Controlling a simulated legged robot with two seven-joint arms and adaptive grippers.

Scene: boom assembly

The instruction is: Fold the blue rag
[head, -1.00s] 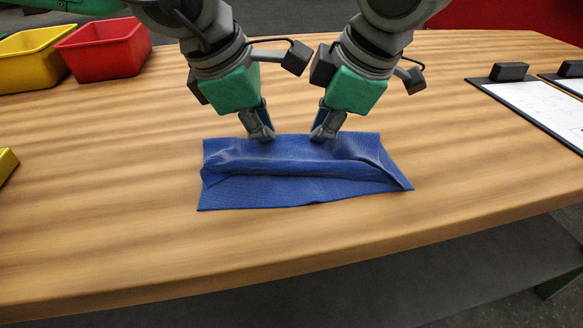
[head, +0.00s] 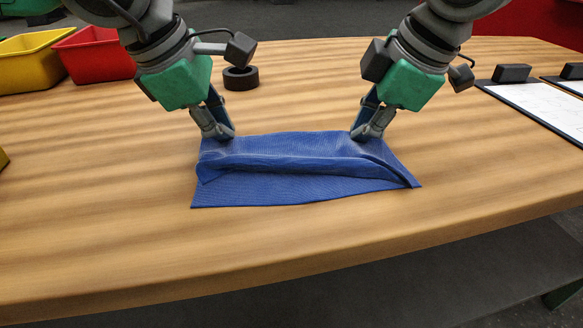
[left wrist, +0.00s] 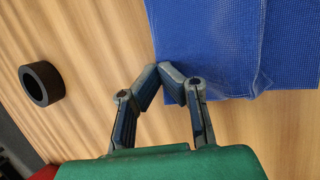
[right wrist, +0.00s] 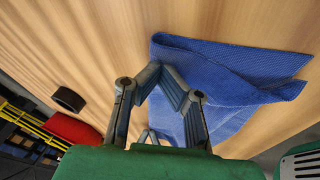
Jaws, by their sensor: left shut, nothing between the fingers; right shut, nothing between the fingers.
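The blue rag (head: 290,185) lies on the wooden table, partly folded, with a raised ridge running across it from left to right. My left gripper (head: 226,136) is shut and empty at the rag's far left corner. In the left wrist view its fingertips (left wrist: 165,68) meet at the edge of the rag (left wrist: 225,45). My right gripper (head: 360,136) is shut and empty at the far right part of the rag. In the right wrist view its fingertips (right wrist: 162,68) are over or against the rag (right wrist: 235,85); I cannot tell whether they touch it.
A black ring (head: 241,78) lies on the table behind the left gripper. A yellow bin (head: 30,62) and a red bin (head: 95,54) stand at the back left. A clipboard with paper (head: 540,105) lies at the right. The table in front of the rag is clear.

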